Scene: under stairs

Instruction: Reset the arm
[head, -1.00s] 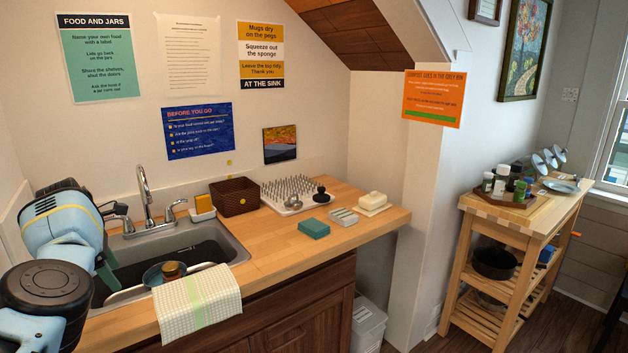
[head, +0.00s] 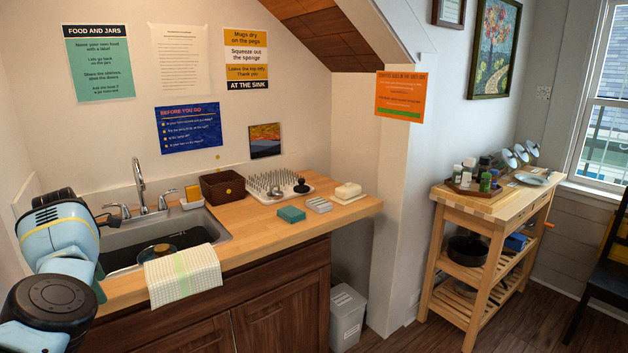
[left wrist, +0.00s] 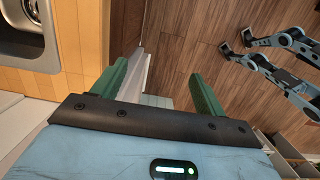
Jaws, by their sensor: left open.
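My left gripper shows in the left wrist view (left wrist: 157,78). Its two green fingers stand wide apart with nothing between them, above the wooden floor beside the counter edge. In the head view my left arm comes in at the lower left, in front of the sink (head: 214,232). There the arm's blue and black links hide most of the gripper. My right gripper does not show in the head view.
The wooden counter (head: 250,228) holds a brown basket (head: 223,186), a spiked drying tray (head: 290,192), a teal sponge (head: 291,214) and a butter dish (head: 348,191). A checked towel (head: 183,278) hangs over its front edge. A wooden cart (head: 470,203) stands right.

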